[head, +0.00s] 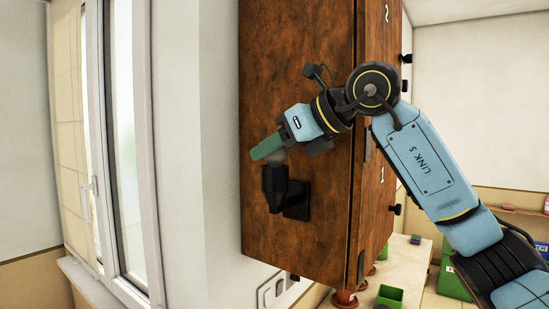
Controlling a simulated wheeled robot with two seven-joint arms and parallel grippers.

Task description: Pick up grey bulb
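The grey bulb (279,157) shows as a small rounded patch at the mouth of a black lamp holder (274,188). The holder is fixed by a square plate to the brown wooden cabinet side. My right gripper (266,149) reaches in from the right, its green finger beside the bulb. The fingers are seen side-on and overlap, so their opening is hidden. I cannot tell whether they touch the bulb. Part of the bulb is hidden by the gripper and holder. My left gripper is not in view.
The wooden cabinet (300,245) stands close behind the gripper, with black knobs on its right face. A window (125,150) is at left. A white wall socket (272,290), green pots (389,296) and a green bin (452,282) are lower down. Space left of the holder is free.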

